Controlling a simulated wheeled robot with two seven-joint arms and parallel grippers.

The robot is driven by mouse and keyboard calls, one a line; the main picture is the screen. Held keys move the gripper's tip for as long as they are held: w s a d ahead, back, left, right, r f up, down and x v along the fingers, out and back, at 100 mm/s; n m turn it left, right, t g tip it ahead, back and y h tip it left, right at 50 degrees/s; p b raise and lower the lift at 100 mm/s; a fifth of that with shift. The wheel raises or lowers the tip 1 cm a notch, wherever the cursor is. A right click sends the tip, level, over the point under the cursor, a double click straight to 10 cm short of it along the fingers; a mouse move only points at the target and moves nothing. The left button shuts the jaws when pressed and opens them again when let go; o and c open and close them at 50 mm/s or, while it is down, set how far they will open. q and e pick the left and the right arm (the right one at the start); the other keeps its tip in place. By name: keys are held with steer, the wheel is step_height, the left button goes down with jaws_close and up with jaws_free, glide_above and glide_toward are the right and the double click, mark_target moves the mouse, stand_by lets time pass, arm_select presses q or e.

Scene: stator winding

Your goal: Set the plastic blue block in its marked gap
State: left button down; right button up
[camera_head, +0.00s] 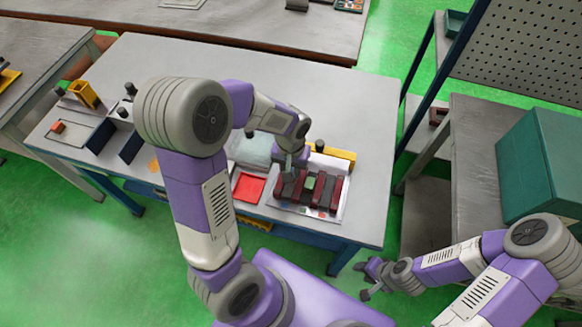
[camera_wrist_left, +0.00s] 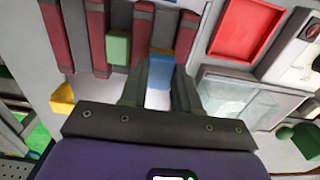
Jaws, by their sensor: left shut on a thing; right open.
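The dark stator block (camera_head: 318,190) has dark red bars with grey gaps between them and also shows in the left wrist view (camera_wrist_left: 97,60). A green block (camera_head: 310,181) sits in one gap. My left gripper (camera_head: 291,166) is over the left part of the stator. In the left wrist view its fingers are shut on the blue block (camera_wrist_left: 160,72), at the near end of a gap to the right of the green block. I cannot tell whether the blue block touches the gap. In the head view the gripper hides it. My right gripper (camera_head: 368,277) is open and empty, off the table's front edge.
A red tray (camera_head: 249,187) lies left of the stator, with a pale clear-lidded box (camera_head: 250,151) behind it. A yellow piece (camera_head: 338,155) stands behind the stator. Dark upright plates (camera_head: 131,147) stand at the table's left. The table's right part is clear.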

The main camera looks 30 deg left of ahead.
arm_select(q)
steer(key=shift+f, duration=0.1)
steer(key=shift+f+b, duration=0.5)
steer(key=shift+f+b, duration=0.65)
steer(key=shift+f, duration=0.1)
stand_by(0.6)
steer(key=c, duration=0.7)
jaws_free()
steer(key=shift+c, duration=0.2)
steer(key=shift+o, duration=0.3)
steer(key=shift+o, duration=1)
steer(key=shift+r, duration=0.15)
